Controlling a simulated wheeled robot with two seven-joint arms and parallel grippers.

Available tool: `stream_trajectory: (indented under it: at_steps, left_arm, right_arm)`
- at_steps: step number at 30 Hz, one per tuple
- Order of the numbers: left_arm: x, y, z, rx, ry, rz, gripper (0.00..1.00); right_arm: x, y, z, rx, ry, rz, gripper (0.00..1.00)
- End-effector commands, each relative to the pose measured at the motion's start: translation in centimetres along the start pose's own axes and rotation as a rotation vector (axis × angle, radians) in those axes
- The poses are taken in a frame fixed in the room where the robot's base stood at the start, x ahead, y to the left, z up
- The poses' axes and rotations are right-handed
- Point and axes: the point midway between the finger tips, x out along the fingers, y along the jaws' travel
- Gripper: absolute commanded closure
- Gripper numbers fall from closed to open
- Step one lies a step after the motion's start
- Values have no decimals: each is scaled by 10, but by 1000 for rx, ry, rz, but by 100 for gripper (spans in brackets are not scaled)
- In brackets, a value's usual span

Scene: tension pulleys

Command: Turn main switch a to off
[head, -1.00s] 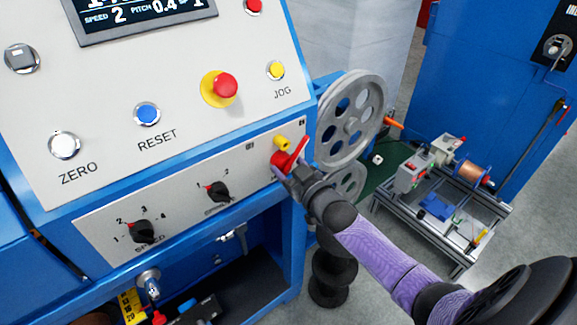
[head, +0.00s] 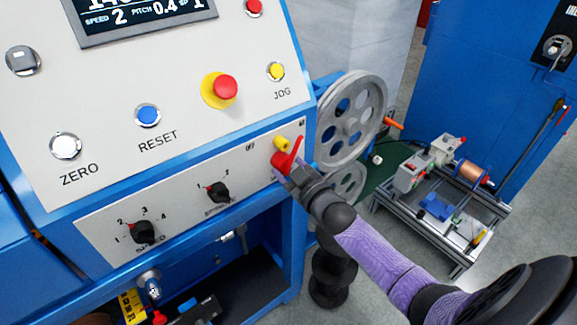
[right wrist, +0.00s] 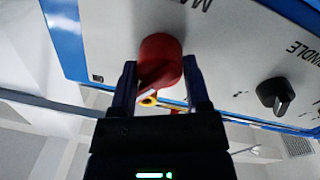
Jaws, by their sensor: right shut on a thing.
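The main switch (head: 280,160) is a red rotary knob with a lever at the right end of the lower panel strip. Its lever points up and slightly right in the head view. My right gripper (head: 284,173) is at the lower side of the knob, shut on it. In the right wrist view the red knob (right wrist: 160,58) sits between the two dark fingers (right wrist: 158,85), with a finger on each side. The panel appears upside down there, with part of a label starting "MA". The fingers partly hide the switch in the head view. My left gripper is not in view.
A yellow part (head: 283,142) sits just above the switch. A black selector knob (head: 218,192) is to its left, and the red emergency button (head: 224,88) is above left. A grey pulley wheel (head: 351,120) stands close on the right.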

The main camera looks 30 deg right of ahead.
Motion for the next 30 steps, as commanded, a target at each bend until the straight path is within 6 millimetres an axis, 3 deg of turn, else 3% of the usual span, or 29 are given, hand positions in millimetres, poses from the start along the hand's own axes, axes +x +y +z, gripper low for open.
stream_trajectory:
  at_steps: [30]
  left_arm:
    - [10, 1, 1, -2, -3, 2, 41]
  right_arm:
    - [0, 0, 1, -958, 55, 12, 100]
